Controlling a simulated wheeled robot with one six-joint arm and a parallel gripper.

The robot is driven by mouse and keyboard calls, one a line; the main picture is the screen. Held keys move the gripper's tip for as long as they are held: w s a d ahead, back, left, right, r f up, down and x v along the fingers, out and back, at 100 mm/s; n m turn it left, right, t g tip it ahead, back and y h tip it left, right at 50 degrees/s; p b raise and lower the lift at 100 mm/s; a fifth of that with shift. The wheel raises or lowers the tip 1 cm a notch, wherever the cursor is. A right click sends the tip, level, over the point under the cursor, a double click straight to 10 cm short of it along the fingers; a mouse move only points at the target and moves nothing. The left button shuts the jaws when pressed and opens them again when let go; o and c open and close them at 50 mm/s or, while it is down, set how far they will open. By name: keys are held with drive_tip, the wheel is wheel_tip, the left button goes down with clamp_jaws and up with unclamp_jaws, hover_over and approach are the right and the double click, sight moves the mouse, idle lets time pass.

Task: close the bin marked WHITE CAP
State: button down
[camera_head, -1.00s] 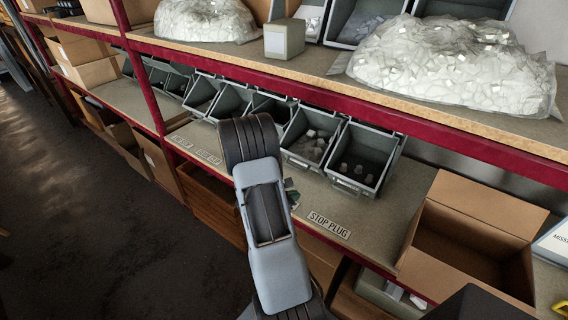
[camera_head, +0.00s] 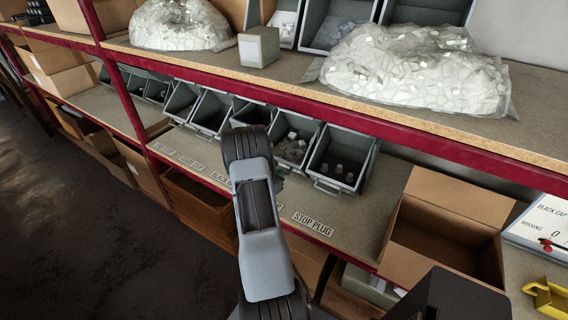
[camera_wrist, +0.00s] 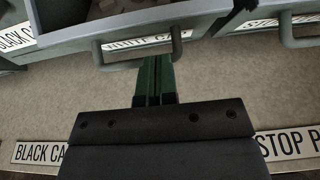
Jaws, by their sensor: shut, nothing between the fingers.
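The WHITE CAP bin (camera_head: 293,149) is a grey bin with light pieces in it, second from the right in the row in the head view. It is tilted forward with its open top showing. In the wrist view its handle (camera_wrist: 112,64) crosses the upper middle, with the white WHITE CAP label (camera_wrist: 140,43) behind it. My gripper (camera_wrist: 157,58) has green fingers pressed together, overlapping the handle's lower bar. I cannot tell whether they touch it. In the head view my arm hides most of the gripper.
The STOP PLUG bin (camera_head: 343,157) with dark plugs is tilted open directly to the right. More tilted grey bins (camera_head: 212,110) stand to the left. The upper shelf's red edge (camera_head: 300,104) runs above the bins. An open cardboard box (camera_head: 440,225) stands to the right.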

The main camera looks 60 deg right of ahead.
sight(287, 163)
drive_tip(key=shift+d+r+p, duration=0.3)
drive_tip(key=shift+d+r, duration=0.25)
drive_tip(key=shift+d, duration=0.15)
drive_tip(key=shift+d+r+p, duration=0.25)
drive_tip(key=shift+d+r, duration=0.25)
drive_tip(key=shift+d, duration=0.2)
